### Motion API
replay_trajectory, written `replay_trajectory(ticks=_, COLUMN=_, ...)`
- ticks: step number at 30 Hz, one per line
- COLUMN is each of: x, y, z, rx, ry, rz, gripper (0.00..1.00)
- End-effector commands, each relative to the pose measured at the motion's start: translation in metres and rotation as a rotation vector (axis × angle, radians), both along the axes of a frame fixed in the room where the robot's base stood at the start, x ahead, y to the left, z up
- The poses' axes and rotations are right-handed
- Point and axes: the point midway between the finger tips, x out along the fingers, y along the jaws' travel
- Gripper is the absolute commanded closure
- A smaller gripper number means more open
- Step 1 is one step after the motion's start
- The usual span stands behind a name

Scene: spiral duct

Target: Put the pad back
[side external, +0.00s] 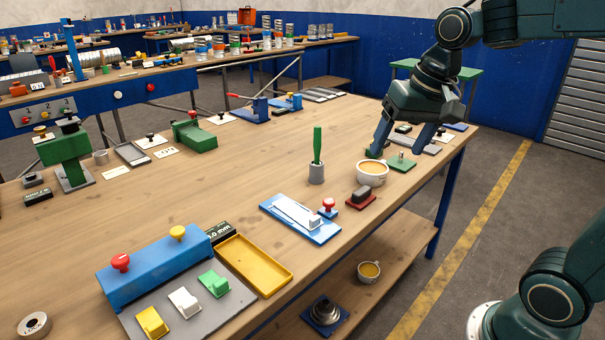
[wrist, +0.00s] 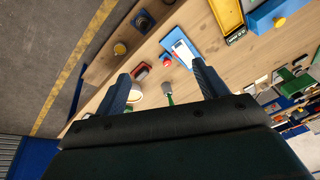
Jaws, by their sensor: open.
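My gripper (side external: 398,150) is open and empty above the far right end of the bench, over a green plate with a small knob (side external: 401,163). In the wrist view its two fingers (wrist: 161,72) are spread wide with nothing between the tips. A dark block (side external: 361,191) sits on a dark red base (side external: 359,202) near the bench's front edge; the red base also shows in the wrist view (wrist: 141,71). I cannot tell which of these is the pad. The surface directly under the gripper is partly hidden by the fingers.
A full coffee cup (side external: 372,174) stands close to the left finger. A green-handled tool stands in a grey holder (side external: 316,174). A blue tray (side external: 300,219) and red-knobbed stamp (side external: 328,206) lie nearer.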

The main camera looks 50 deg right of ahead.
Motion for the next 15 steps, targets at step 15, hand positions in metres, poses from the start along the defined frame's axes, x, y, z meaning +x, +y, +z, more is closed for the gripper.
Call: replay_trajectory(ticks=15, x=-0.1, y=0.036, z=-0.02, rx=-0.162, ry=-0.146, rz=0.406, gripper=0.28)
